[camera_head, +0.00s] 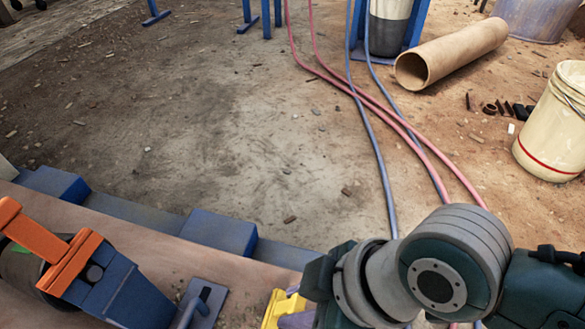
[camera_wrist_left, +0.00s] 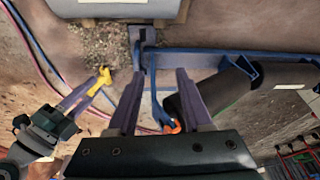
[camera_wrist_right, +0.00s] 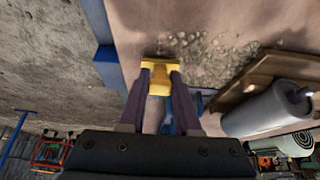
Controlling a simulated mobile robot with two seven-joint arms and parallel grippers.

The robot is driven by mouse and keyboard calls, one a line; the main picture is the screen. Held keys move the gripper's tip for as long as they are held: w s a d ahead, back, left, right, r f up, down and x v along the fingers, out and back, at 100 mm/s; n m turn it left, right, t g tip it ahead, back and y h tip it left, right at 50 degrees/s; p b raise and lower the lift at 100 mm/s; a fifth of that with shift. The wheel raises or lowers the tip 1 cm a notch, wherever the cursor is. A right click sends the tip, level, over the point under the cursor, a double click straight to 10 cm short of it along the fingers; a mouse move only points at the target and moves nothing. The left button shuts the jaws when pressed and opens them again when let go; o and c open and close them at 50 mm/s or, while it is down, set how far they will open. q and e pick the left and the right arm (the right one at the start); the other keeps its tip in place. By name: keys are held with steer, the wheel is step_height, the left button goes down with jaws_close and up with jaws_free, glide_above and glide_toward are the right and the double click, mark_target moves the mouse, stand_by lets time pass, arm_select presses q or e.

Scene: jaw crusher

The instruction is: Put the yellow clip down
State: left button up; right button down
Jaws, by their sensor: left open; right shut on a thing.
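The yellow clip (camera_wrist_right: 158,72) is between the fingertips of my right gripper (camera_wrist_right: 160,88) in the right wrist view. It shows in the left wrist view (camera_wrist_left: 100,80) at the tips of the right gripper's purple fingers, and partly at the bottom of the head view (camera_head: 276,308). My right gripper is shut on it, above or at a brown surface with gravel on it; I cannot tell if the clip touches the surface. My left gripper (camera_wrist_left: 158,90) is open, with nothing between its fingertips. It is not clearly visible in the head view.
A blue part with an orange bracket (camera_head: 60,250) is at the lower left. Blue blocks (camera_head: 220,232) line the brown surface's edge. Red and blue hoses (camera_head: 375,110) cross the floor.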

steer(key=shift+f, duration=0.25)
steer(key=c, duration=0.6)
jaws_free()
steer(key=s+d+r+m+p, duration=0.1)
steer(key=d+r+p, duration=0.15)
steer(key=r, duration=0.25)
steer(key=s+d+r+m+t+p, duration=0.1)
steer(key=s+r+m+p, duration=0.15)
steer(key=r, duration=0.35)
steer(key=d+r+m+p, duration=0.1)
steer(key=d+r+p, duration=0.15)
steer(key=r, duration=0.25)
steer(key=s+d+r+m+h, duration=0.1)
steer(key=d+m, duration=0.1)
steer(key=d, duration=0.1)
steer(key=s+d+r+m+h, duration=0.1)
steer(key=s+d+m+h, duration=0.1)
steer(key=d+m, duration=0.1)
steer(key=s+d+r+m+h, duration=0.1)
steer(key=s+d+m+h, duration=0.1)
steer(key=d, duration=0.3)
steer(key=shift+s+r+m+t+p, duration=0.1)
steer(key=shift+r+m+t+p, duration=0.25)
steer(key=shift+m, duration=0.2)
